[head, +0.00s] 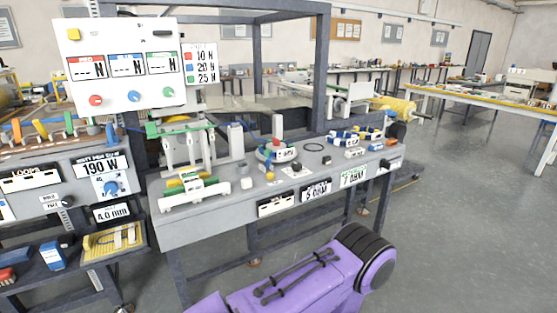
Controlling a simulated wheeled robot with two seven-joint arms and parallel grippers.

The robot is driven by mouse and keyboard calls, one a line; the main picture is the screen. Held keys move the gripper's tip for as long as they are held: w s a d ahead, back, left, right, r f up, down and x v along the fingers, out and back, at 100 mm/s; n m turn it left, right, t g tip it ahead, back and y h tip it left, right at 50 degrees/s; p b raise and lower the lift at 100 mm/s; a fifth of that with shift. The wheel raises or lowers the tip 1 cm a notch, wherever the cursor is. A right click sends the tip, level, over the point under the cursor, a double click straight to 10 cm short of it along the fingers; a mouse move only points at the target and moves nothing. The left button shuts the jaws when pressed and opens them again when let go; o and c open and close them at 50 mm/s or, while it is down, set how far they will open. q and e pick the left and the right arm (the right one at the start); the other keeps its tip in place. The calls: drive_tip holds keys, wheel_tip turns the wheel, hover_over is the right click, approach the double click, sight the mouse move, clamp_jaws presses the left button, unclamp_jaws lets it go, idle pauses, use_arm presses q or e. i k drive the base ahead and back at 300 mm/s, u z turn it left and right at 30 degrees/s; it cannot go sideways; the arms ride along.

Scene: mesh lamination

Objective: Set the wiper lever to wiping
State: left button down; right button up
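No lever can be read as the wiper lever in the head view. Several coloured handles stand in a row on the left bench: an orange one (16,129), a yellow one (40,129), a green one (69,123) and a blue one (110,133). Their labels are too small to read. The grey middle bench (200,222) carries a machine with white uprights (190,150) and a green-and-white part (193,191) at its front. Neither of my grippers is in view.
A white panel (118,42) with red, blue and green knobs hangs above the benches. Small parts and labels crowd the middle bench. The grey floor (440,230) at right is open, before a long table (480,97).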

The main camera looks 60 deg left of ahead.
sight(267, 162)
drive_tip(key=u, duration=0.55)
drive_tip(key=i, duration=0.8)
drive_tip(key=u, duration=1.05)
drive_tip(key=i, duration=0.3)
drive_tip(key=u, duration=0.25)
